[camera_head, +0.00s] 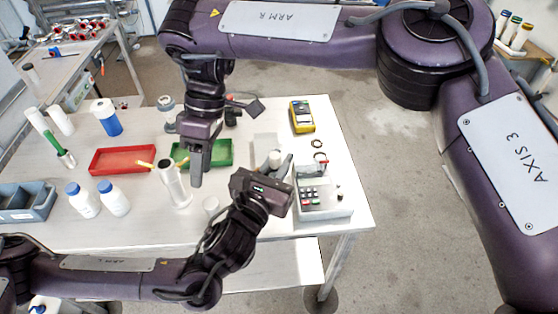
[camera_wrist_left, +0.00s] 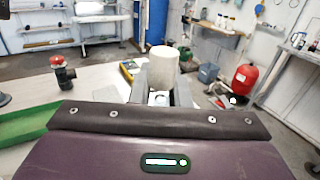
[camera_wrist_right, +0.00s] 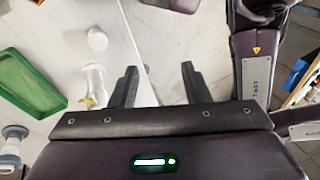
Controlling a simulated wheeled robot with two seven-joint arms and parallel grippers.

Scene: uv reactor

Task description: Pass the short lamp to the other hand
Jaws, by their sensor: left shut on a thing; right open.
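My left gripper (camera_head: 281,170) is shut on a short white cylinder, which looks like the short lamp (camera_head: 275,158), near the table's right side. In the left wrist view the lamp (camera_wrist_left: 162,68) stands upright between the fingers; its lower end is hidden. My right gripper (camera_head: 196,170) points down over the table, left of the lamp and apart from it. In the right wrist view its fingers (camera_wrist_right: 160,88) are open, with only bare surface between them.
A white vessel with yellow side ports (camera_head: 176,188) stands just left of my right gripper. A red tray (camera_head: 123,160) and a green tray (camera_head: 218,153) lie behind. A keypad box (camera_head: 322,195) and a yellow meter (camera_head: 302,117) are at right. White bottles (camera_head: 82,200) stand at left.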

